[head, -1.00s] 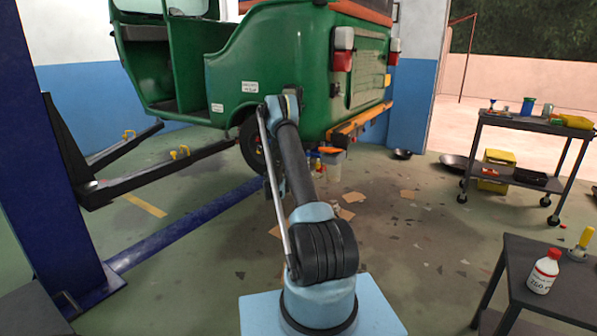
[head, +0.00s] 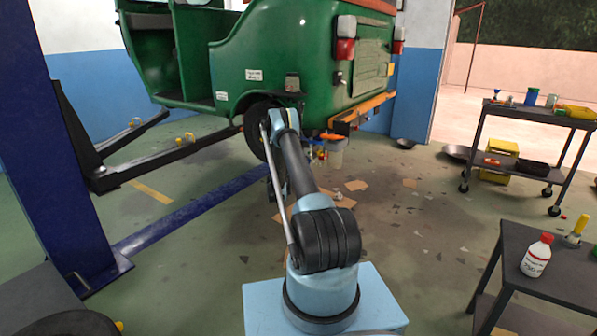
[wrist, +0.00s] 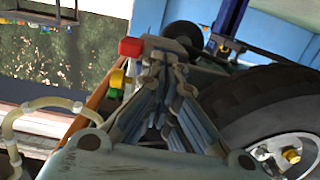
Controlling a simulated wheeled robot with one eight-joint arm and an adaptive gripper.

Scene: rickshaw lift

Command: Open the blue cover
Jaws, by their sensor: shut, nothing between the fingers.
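The green rickshaw (head: 300,50) is raised, its rear corner above my arm. In the wrist view my gripper (wrist: 165,50) is shut and empty, its fingers pointing toward the underside area. A red knob-like part (wrist: 131,47) and a yellow-and-green part (wrist: 117,82) show just left of the fingers. A tyre (wrist: 265,100) with a silver hub is close on the right. In the head view my arm hides most of the gripper. Small red and blue parts and a pale container (head: 335,150) hang under the rickshaw's rear. I cannot make out a blue cover for certain.
A blue lift post (head: 60,130) stands on the left with lift arms (head: 150,165) under the rickshaw. A tool cart (head: 530,115) stands at the right. A dark table (head: 560,265) with a white bottle (head: 537,256) is near right. The floor between has scattered cardboard pieces.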

